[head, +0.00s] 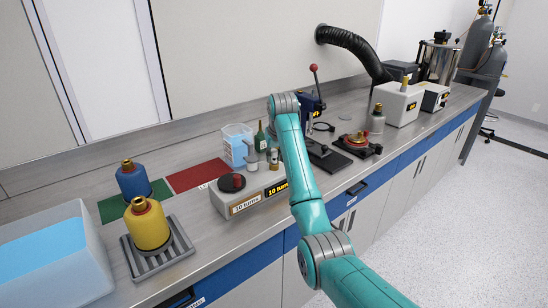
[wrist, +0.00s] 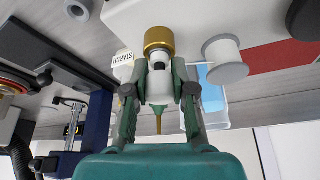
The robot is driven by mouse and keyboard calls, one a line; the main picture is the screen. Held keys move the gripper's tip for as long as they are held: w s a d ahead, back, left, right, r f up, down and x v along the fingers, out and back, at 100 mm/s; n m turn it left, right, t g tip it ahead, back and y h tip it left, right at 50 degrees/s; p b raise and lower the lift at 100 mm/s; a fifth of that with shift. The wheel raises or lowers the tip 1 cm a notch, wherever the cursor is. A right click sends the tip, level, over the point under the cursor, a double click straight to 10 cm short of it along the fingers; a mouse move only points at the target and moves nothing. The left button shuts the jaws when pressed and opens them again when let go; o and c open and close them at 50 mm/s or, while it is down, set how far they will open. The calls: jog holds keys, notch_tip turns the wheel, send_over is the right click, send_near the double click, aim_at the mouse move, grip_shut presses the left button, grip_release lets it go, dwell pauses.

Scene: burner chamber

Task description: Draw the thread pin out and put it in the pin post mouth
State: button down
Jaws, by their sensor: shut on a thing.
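In the wrist view my gripper (wrist: 159,78) is shut on a small white piece (wrist: 159,88), with a thin brass rod (wrist: 158,124) running from it toward my palm. I take this held piece for the thread pin. A thick gold-coloured cylinder (wrist: 158,41) shows just beyond the fingertips, in line with the piece. I cannot tell whether the two touch, or whether the cylinder is the post. In the head view my arm hides most of the gripper. Small pale and brass parts (head: 273,157) show beside the arm, behind the white "10 turns" box (head: 245,205).
A press with a red-knobbed lever (head: 313,68) stands right of the arm. Yellow (head: 147,226) and blue (head: 133,182) bottles stand left. The red mat (head: 195,175) is bare.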

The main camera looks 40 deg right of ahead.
aim_at(275, 151)
notch_tip(275, 151, up, 10)
jog(key=shift+r, duration=0.1)
dwell(0.5)
jog(key=c, duration=1.7)
grip_release()
grip_shut()
jog(key=shift+s, duration=0.15)
